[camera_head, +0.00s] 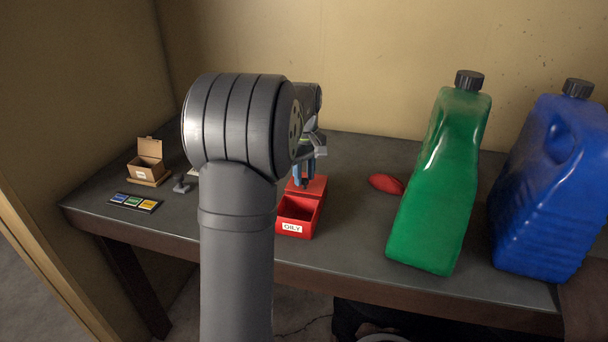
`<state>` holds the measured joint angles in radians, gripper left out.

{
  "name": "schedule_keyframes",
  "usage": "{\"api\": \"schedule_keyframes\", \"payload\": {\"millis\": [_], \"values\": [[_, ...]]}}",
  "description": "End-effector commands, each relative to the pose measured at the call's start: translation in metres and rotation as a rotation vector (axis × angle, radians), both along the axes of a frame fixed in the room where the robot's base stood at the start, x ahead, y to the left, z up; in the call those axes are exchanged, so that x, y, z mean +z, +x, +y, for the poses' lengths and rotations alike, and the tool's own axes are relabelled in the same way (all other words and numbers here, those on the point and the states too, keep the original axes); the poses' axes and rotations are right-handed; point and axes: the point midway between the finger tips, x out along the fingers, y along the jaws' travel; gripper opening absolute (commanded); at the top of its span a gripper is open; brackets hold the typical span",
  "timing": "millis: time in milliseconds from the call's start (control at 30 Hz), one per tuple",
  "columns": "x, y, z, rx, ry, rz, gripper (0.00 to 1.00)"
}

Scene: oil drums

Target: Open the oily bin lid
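The red bin with the "OILY" label (292,228) stands near the front edge of the table, right of my arm. Its front part shows an open, darker red inside. A flat red panel (316,187) extends behind the opening and looks like the lid, folded back. My gripper (304,182) points down over this panel, with blue fingertips at or just above it. I cannot tell whether they touch it. My arm hides part of the gripper, and the gap between the fingers is too small to judge.
A green jug (440,185) and a blue canister (552,190) stand on the right. A red cloth-like item (386,183) lies between bin and jug. An open cardboard box (147,165) and a coloured-label strip (134,202) are on the left of the table (345,240).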

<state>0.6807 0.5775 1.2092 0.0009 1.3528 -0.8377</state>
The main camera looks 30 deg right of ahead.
Motion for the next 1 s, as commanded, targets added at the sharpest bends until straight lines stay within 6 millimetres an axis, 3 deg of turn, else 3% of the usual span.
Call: {"api": "schedule_keyframes", "payload": {"millis": [333, 467, 567, 1000], "values": [[0.000, 0.000, 0.000, 0.000, 0.001, 0.001, 0.43], [0.009, 0.000, 0.000, 0.000, -0.001, 0.000, 0.43], [0.025, 0.000, 0.000, 0.000, -0.002, -0.001, 0.43], [0.131, 0.000, 0.000, 0.000, -0.002, -0.001, 0.43]]}}
